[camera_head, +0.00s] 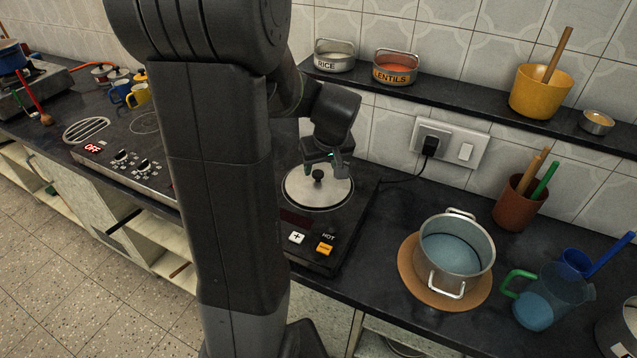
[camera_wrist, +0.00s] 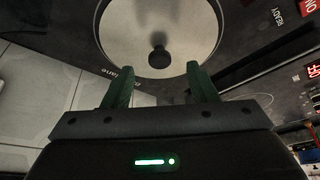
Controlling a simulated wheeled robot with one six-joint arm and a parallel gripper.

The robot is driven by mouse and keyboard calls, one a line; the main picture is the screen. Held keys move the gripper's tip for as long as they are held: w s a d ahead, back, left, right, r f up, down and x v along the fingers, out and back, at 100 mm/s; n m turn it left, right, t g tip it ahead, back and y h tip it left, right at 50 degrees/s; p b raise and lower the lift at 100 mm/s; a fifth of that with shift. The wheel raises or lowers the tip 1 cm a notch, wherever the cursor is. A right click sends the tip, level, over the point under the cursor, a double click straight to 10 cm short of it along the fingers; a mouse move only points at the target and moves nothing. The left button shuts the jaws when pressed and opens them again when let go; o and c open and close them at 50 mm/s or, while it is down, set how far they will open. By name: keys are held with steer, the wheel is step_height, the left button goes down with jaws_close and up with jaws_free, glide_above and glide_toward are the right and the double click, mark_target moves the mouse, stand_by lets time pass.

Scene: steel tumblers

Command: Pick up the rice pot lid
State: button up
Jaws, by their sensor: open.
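The rice pot lid (camera_head: 305,197) is a round, pale metal disc with a dark rim and a black knob (camera_head: 318,175). It lies on the black cooktop (camera_head: 345,222) right of my arm; whether a pot is under it I cannot tell. My gripper (camera_head: 326,168) is just above and behind the knob, open and empty. In the wrist view the lid (camera_wrist: 185,25) fills the top middle. The knob (camera_wrist: 158,57) lies ahead of and between the green fingertips of my gripper (camera_wrist: 154,78), apart from both.
A two-handled pot (camera_head: 455,255) of bluish liquid stands on a round brown board (camera_head: 410,273) to the right. A jug (camera_head: 545,300) and a brown utensil holder (camera_head: 518,205) are further right. A shelf (camera_head: 460,96) with tins and a yellow pot (camera_head: 540,92) runs behind.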

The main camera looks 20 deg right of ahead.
mark_target(318, 173)
steer(key=w+f, duration=0.2)
steer(key=shift+d+f, duration=0.15)
steer(key=shift+f, duration=0.25)
steer(key=shift+p+x, duration=0.3)
steer(key=shift+x, duration=0.55)
steer(key=c, duration=1.1)
